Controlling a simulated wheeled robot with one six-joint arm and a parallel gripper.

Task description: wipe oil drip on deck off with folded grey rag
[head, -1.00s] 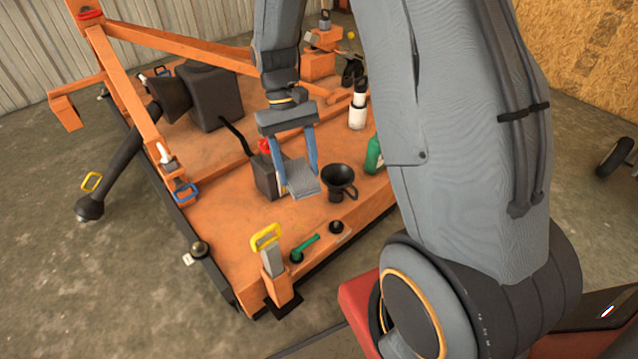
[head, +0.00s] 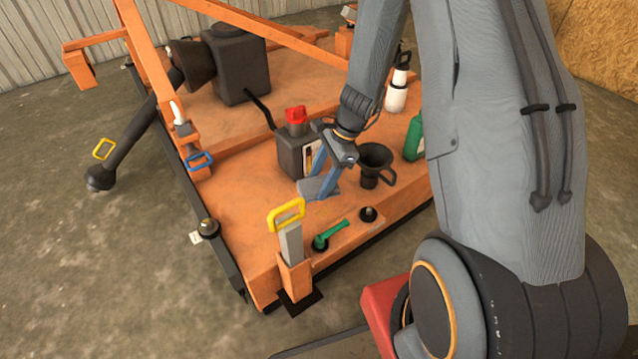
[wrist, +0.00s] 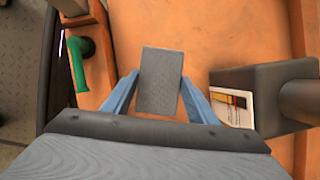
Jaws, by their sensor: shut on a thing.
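My gripper (head: 320,178) is low over the orange deck (head: 236,232), its two blue fingers shut on the folded grey rag (head: 316,188). In the wrist view the rag (wrist: 160,80) is a flat grey rectangle between the fingertips, above or against the orange deck (wrist: 220,35); I cannot tell whether it touches. No oil drip shows in either view; it may be hidden under the rag or gripper.
A dark can with a red cap (head: 295,145) stands close left of my gripper, a black funnel (head: 374,165) close right. A green-handled tool (head: 330,235), a yellow-handled post (head: 290,240), a green bottle (head: 414,138) and a white bottle (head: 396,95) stand around. The left front deck is clear.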

